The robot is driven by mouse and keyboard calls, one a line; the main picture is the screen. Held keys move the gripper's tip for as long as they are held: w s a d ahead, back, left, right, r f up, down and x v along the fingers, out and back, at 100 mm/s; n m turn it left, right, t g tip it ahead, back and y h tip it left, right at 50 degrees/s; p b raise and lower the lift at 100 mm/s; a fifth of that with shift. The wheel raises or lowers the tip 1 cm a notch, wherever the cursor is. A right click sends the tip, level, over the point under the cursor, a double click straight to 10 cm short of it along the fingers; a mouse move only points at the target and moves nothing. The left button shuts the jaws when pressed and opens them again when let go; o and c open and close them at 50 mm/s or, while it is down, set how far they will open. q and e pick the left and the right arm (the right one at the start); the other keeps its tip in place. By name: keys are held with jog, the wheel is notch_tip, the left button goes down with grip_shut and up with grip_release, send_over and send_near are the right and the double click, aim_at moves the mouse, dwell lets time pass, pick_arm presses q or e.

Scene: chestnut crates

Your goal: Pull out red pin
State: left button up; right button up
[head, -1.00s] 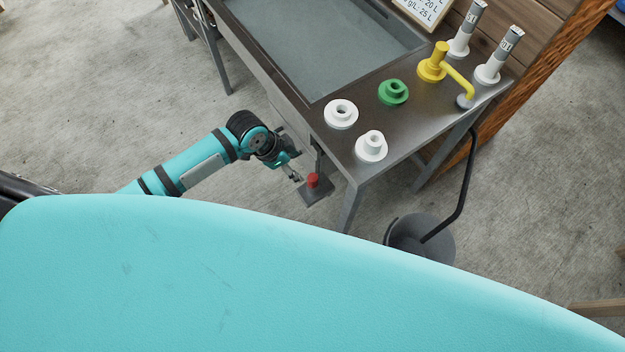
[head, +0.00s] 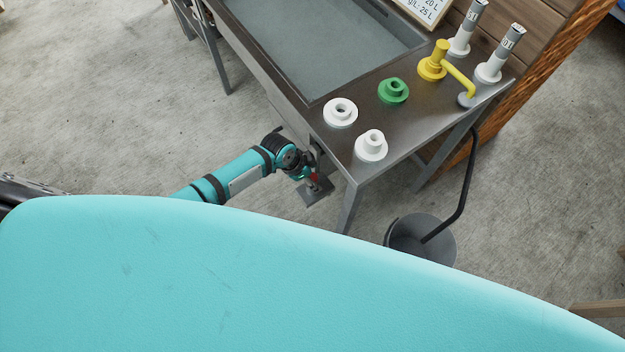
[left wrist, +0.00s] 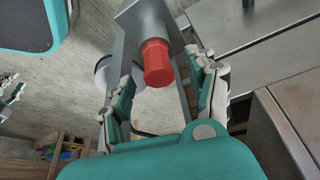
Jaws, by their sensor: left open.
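The red pin (head: 314,177) stands on a grey metal bracket (head: 317,194) by the near corner of the metal table. My left gripper (head: 309,180) is at the pin and partly hides it in the head view. In the left wrist view the red pin's faceted head (left wrist: 157,62) shows between the two spread fingers of my left gripper (left wrist: 160,72), with gaps on both sides. The gripper is open and not closed on the pin. What seems to be my right gripper (left wrist: 10,90) shows small at the left edge; its opening is unclear.
Open floor lies to the left.

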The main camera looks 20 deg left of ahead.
pick_arm(q)
grip_shut()
dwell(0.3)
jog(key=shift+r, duration=0.1)
jog(key=shift+r, duration=0.55)
jog(key=v, duration=0.3)
jog(key=d+v, duration=0.1)
jog(key=v, duration=0.1)
jog(key=shift+w+a+r+p, duration=0.1)
jog(key=shift+w+r+p, duration=0.25)
jog(key=shift+r, duration=0.2)
jog(key=s+a, duration=1)
jog(key=a, duration=0.3)
jog(key=shift+s+a+r+b, duration=0.2)
jog(key=shift+a+b, duration=0.15)
jog(key=shift+b, duration=0.1)
